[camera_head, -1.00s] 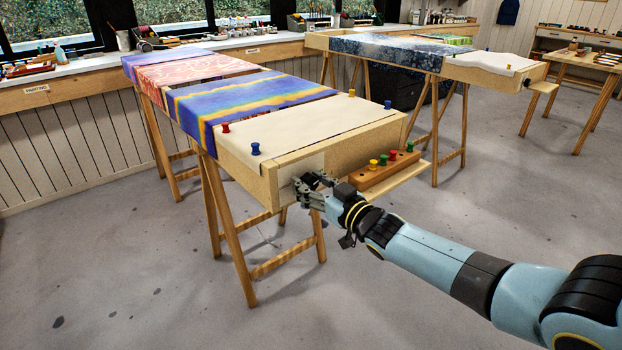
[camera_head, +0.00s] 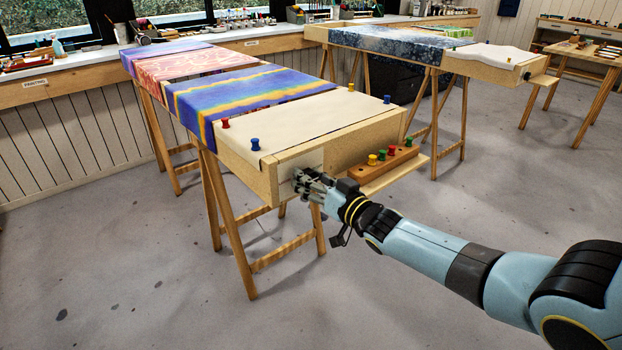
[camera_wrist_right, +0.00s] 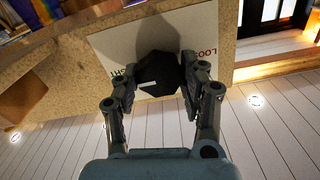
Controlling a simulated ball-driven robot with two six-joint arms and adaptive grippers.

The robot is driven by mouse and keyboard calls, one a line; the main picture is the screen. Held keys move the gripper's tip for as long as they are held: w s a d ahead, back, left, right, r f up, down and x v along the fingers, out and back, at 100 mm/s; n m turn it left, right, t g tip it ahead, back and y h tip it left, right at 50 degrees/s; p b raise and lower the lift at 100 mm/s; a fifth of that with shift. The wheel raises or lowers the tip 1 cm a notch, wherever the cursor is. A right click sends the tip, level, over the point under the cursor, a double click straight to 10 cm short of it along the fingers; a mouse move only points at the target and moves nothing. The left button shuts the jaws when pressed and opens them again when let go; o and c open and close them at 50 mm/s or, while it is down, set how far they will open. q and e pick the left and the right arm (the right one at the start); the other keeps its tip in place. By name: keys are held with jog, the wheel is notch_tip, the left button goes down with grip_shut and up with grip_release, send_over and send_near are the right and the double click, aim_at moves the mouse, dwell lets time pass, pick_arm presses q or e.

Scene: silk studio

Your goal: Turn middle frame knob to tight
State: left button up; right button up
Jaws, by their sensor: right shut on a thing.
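The middle frame (camera_head: 322,148) is a wooden trestle frame with pale cloth at its near end and painted silk behind. Its black knob (camera_wrist_right: 158,74) sits on a white label plate (camera_wrist_right: 107,42) on the wooden end board in the right wrist view. Part of the word "LOOSE" shows at the plate's right, and part of another word shows at its lower left. A small light mark is on the knob's face. My right gripper (camera_wrist_right: 157,88) is shut on the knob, one finger on each side; in the head view the gripper (camera_head: 303,182) hides it. My left gripper is not in view.
A small shelf (camera_head: 400,176) juts from the frame's end, right of my gripper, with a wooden rack (camera_head: 368,169) of coloured pins. Pins also stand on the cloth's corners. Another frame (camera_head: 478,70) stands behind to the right. The floor in front is clear.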

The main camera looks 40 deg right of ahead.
jog(key=o, duration=1.2)
jog(key=s, duration=1.2)
jog(key=shift+d, duration=0.45)
jog(key=s+a+f+m+g+h, duration=0.1)
jog(key=s+f+g, duration=0.3)
jog(key=s+f, duration=0.8)
jog(key=s+a+f+g+h, duration=0.15)
jog(key=s+f+g, duration=0.5)
jog(key=f, duration=0.85)
jog(key=s+a+f+n+g, duration=0.1)
jog(key=s+f+g, duration=0.2)
jog(key=s, duration=0.9)
jog(key=s+a+f+n+g, duration=0.1)
jog(key=s+a+f+g, duration=0.1)
jog(key=s+f, duration=0.5)
jog(key=s+g, duration=0.1)
jog(key=s, duration=0.5)
jog(key=shift+s+a+f+n+g, duration=0.15)
jog(key=shift+a+f+n+g, duration=0.15)
jog(key=shift+n+g, duration=0.1)
